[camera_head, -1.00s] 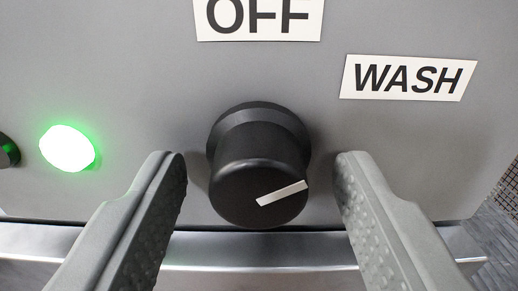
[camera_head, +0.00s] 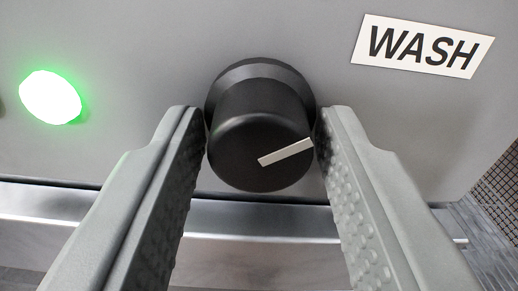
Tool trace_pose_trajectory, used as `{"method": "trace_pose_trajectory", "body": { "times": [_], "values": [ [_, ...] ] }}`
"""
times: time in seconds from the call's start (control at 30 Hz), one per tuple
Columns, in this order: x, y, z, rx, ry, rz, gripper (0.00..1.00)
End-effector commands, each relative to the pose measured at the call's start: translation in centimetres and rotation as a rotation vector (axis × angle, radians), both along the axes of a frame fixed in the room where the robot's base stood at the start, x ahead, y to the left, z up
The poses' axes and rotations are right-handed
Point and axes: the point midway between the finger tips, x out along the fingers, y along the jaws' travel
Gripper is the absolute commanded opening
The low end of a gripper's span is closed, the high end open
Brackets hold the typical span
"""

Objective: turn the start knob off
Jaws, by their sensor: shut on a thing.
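The start knob (camera_head: 258,130) is a black round knob on a grey panel, in the upper middle of the view. Its white pointer line (camera_head: 286,152) points right and slightly up, toward the side of the WASH label (camera_head: 422,46). My gripper (camera_head: 261,125) has one finger on each side of the knob, and the fingertips close on its left and right sides. The OFF label is out of view.
A lit green lamp (camera_head: 51,97) is on the panel to the left. A metal ledge (camera_head: 258,218) runs below the panel. A mesh surface (camera_head: 500,185) shows at the right edge.

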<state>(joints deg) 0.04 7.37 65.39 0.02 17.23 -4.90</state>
Motion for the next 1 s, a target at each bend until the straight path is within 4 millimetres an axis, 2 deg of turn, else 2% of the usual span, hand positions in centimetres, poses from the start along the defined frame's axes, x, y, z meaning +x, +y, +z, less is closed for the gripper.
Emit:
{"method": "trace_pose_trajectory", "body": {
  "times": [0.7, 1.0],
  "values": [
    [0.02, -0.1, 0.05, -0.624, 0.0, 0.0, 0.15],
    [0.02, -0.11, 0.08, -0.841, 0.001, 0.0, 0.15]
  ]
}}
